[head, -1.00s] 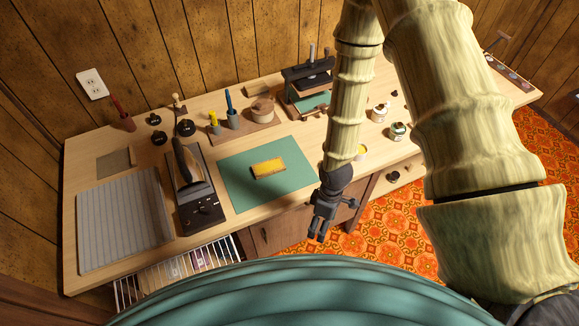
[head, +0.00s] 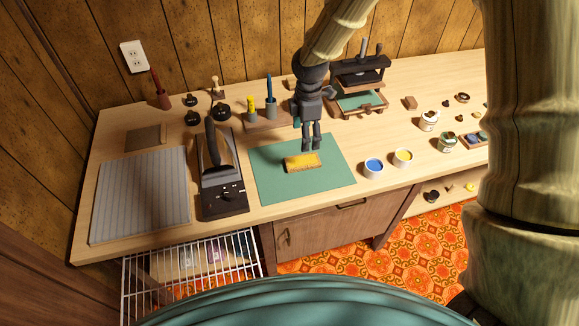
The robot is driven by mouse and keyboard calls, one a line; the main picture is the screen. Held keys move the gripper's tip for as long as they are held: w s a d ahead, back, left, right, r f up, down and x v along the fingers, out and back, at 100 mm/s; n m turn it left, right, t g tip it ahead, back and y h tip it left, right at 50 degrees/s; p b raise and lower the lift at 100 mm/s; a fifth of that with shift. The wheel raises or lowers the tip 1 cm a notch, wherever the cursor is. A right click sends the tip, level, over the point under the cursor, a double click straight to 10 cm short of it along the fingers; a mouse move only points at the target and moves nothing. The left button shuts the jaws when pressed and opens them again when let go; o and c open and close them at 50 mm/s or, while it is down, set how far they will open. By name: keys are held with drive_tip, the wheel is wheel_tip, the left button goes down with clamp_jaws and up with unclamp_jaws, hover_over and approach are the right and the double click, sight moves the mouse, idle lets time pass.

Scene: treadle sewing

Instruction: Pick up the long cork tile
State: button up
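A long yellow-topped tile with brown edges (head: 303,162), which looks like the long cork tile, lies flat on the green mat (head: 267,184) near the middle of the table. My gripper (head: 312,148) points down just above and behind the tile's right half. Its two fingers are apart with a narrow gap and nothing between them. I cannot tell its exact height over the tile, but the tile appears to rest on the mat.
A dark device with a handle (head: 223,185) stands left of the mat, beside a grey ribbed panel (head: 140,195). A pen stand (head: 262,118) and a press (head: 360,80) are behind. Blue (head: 373,168) and yellow (head: 403,157) paint pots stand to the right.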

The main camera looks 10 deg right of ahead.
hover_over(304, 160)
wheel_tip(304, 160, down, 5)
drive_tip(key=shift+w+r+p, duration=0.15)
drive_tip(key=shift+r+p, duration=0.05)
drive_tip(key=shift+p, duration=0.2)
drive_tip(key=shift+s+f+p, duration=0.2)
drive_tip(key=shift+f+p, duration=0.7)
drive_tip(key=shift+f, duration=2.05)
drive_tip(key=c, duration=0.9)
